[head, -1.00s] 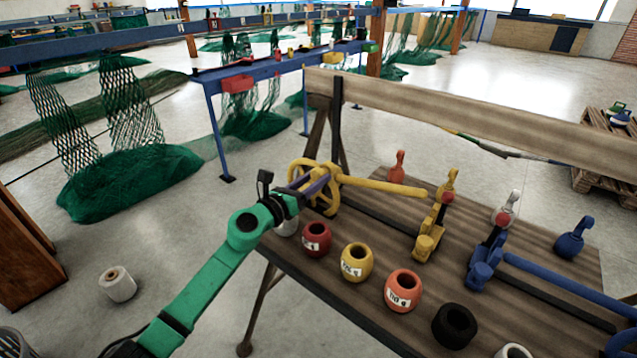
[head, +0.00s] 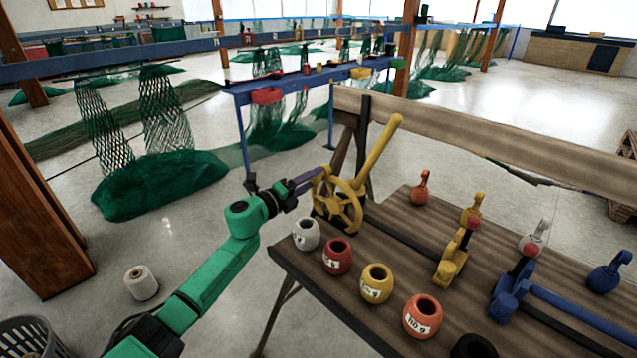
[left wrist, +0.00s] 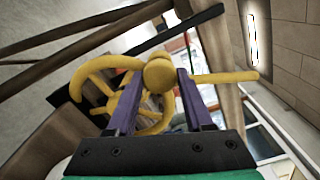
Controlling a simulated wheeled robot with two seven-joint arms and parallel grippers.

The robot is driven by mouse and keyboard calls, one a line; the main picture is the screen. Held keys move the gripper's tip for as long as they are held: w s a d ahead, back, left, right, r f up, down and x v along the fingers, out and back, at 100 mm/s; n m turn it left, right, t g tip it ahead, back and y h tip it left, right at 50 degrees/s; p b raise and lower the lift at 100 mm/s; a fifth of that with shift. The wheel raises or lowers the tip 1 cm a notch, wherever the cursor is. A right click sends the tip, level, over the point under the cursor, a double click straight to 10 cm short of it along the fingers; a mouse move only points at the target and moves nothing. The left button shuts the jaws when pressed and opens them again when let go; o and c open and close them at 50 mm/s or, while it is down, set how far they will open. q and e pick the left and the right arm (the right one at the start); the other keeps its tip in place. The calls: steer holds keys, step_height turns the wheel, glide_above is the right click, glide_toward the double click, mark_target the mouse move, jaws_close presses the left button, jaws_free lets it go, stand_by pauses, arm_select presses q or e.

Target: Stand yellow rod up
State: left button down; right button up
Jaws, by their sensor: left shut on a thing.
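The yellow rod (head: 378,152) slants up and to the right from a yellow spoked wheel (head: 337,204) at the table's back left corner. It is raised steeply but still leans. There the rod (left wrist: 225,77) reaches right and the wheel (left wrist: 100,88) shows behind the left finger. The exact contact is partly hidden. My right gripper is in neither view.
The wooden table (head: 400,215) holds a row of pots, including a white one (head: 306,234), a red one (head: 337,256) and a yellow one (head: 376,283). A yellow clamp-like fitting (head: 452,262) and a blue one (head: 511,292) stand to the right. A wooden rail (head: 480,135) runs behind.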

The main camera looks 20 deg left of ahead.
arm_select(q)
steer(key=shift+w+a+f+n+b, duration=0.1)
steer(key=shift+w+a+f+n, duration=0.2)
steer(key=shift+a+n, duration=0.35)
steer(key=shift+w+a+f+n+b, duration=0.1)
steer(key=shift+a+f+n, duration=0.35)
steer(key=shift+n, duration=0.35)
steer(key=shift+w+a+f+n+b, duration=0.1)
steer(key=shift+w+a+f+n, duration=0.1)
steer(key=shift+a+f+n, duration=0.4)
steer(key=shift+d+r, duration=0.1)
steer(key=shift+r, duration=0.1)
steer(key=shift+c, duration=1.6)
jaws_free()
steer(key=shift+s, duration=0.1)
steer(key=v, duration=1.4)
steer(key=shift+s+b, duration=0.15)
steer(key=shift+b, duration=0.3)
steer(key=shift+f+n, duration=0.1)
steer(key=shift+n, duration=0.15)
